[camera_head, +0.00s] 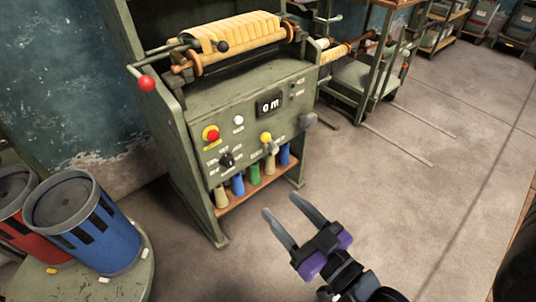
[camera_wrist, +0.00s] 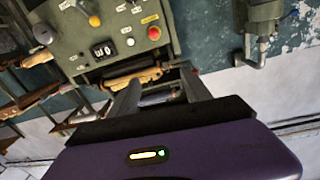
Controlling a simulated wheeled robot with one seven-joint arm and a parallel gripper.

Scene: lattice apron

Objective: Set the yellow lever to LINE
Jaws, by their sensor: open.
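The yellow lever (camera_head: 265,138) has a round yellow knob on a pale stem at the lower right of the green machine's control panel (camera_head: 238,112). Its position labels are too small to read. In the wrist view its yellow knob (camera_wrist: 94,21) shows at the upper left, with the panel upside down. My gripper (camera_head: 279,204) is open and empty, in front of the machine and apart from the lever, below and right of it in the head view. Its two fingers (camera_wrist: 161,78) also show in the wrist view, with nothing held between them.
The panel also carries a red button (camera_head: 212,134), a white button (camera_head: 238,120), a black knob (camera_head: 227,159) and a counter (camera_head: 270,104). Coloured spools (camera_head: 254,173) stand below. Blue (camera_head: 85,222) and red bins stand left. The floor (camera_head: 400,190) at right is clear.

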